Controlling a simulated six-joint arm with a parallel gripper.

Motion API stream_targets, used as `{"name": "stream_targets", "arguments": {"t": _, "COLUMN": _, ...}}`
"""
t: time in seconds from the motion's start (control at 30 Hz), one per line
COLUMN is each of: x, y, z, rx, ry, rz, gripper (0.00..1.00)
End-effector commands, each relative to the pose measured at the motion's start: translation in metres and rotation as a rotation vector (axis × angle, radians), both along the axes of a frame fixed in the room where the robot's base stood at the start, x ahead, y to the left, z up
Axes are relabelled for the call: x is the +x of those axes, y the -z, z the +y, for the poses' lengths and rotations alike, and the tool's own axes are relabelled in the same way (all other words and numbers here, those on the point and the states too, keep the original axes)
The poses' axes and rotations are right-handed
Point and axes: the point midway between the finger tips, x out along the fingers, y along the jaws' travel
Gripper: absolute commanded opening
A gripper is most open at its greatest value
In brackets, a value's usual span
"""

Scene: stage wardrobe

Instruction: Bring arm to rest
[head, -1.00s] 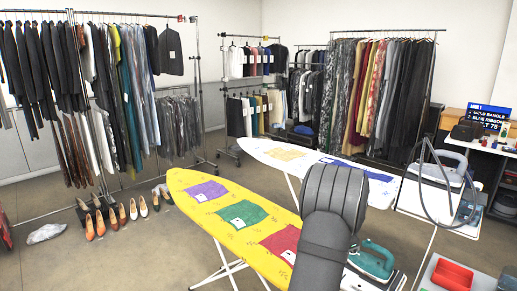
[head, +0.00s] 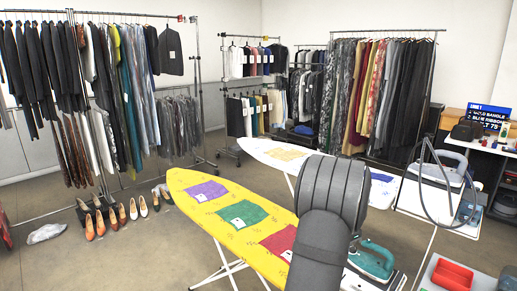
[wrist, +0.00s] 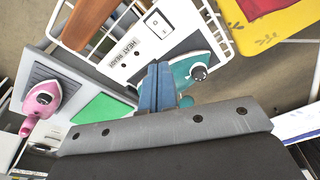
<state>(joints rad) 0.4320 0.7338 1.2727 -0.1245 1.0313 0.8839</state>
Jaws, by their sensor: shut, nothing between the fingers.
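My gripper (wrist: 158,72) shows in the middle of the wrist view. Its two blue-grey fingers are closed together with nothing between them. A teal iron (wrist: 205,72) appears just right of the fingertips, on a white stand marked "HEAT READY". The same teal iron (head: 372,260) shows in the head view, right of my dark grey arm (head: 322,235). My arm hides my gripper in that view. I cannot tell how far the fingertips are from the stand.
A yellow ironing board (head: 183,180) carries purple, green and red cloths. A white ironing board (head: 262,146) stands behind it. A pink iron (wrist: 42,98) is at the left of the wrist view. A red tray (head: 452,275) lies lower right. Open floor (head: 110,260) is at left.

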Motion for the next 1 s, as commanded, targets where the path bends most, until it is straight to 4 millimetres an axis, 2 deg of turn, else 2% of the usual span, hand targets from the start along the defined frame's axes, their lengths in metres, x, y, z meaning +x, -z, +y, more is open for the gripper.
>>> {"name": "stream_targets", "arguments": {"t": 0.1, "x": -0.01, "y": -0.015, "z": 0.006, "rx": 0.0, "ry": -0.033, "rz": -0.005, "gripper": 0.0}}
{"name": "stream_targets", "arguments": {"t": 0.6, "x": -0.055, "y": -0.067, "z": 0.032, "rx": -0.001, "ry": -0.18, "rz": -0.021, "gripper": 0.0}}
{"name": "stream_targets", "arguments": {"t": 1.0, "x": -0.076, "y": -0.084, "z": 0.043, "rx": -0.002, "ry": -0.245, "rz": -0.028, "gripper": 0.0}}
